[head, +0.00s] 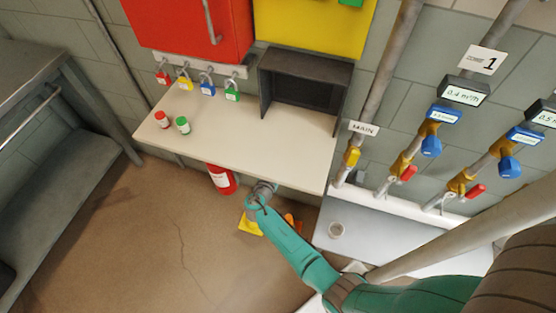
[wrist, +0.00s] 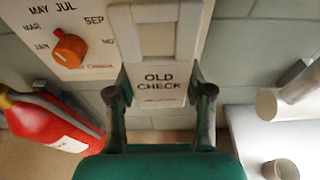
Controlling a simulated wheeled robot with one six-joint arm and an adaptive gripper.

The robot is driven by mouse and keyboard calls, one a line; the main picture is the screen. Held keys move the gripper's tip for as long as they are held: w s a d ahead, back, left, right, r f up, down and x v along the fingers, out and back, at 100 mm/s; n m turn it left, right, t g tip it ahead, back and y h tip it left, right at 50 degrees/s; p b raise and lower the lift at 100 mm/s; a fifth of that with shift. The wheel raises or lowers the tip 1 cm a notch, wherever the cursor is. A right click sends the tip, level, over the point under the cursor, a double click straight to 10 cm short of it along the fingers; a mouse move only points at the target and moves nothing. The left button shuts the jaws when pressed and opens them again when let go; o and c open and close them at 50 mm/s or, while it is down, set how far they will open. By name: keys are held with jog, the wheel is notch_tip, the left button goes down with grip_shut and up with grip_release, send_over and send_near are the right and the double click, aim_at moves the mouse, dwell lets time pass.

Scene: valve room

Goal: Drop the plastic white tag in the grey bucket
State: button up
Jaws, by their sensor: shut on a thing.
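The white tag (wrist: 162,78), lettered "OLD CHECK", is upright between the two fingers of my gripper (wrist: 160,108) in the wrist view. My gripper is shut on its sides. I cannot tell whether the tag's upper end is still hooked on something. In the head view my gripper (head: 262,189) is at the front edge of the table, and the tag cannot be made out there. No grey bucket can be clearly identified.
A red extinguisher (head: 222,179) is left of my gripper, under the table (head: 240,125). A month dial with an orange knob (wrist: 70,47) is left of the tag. Yellow (head: 250,224) and orange things lie below the arm. Pipes and valves line the right wall.

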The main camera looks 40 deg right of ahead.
jog(key=shift+s+a, duration=0.55)
jog(key=shift+a, duration=0.25)
jog(key=shift+a, duration=0.15)
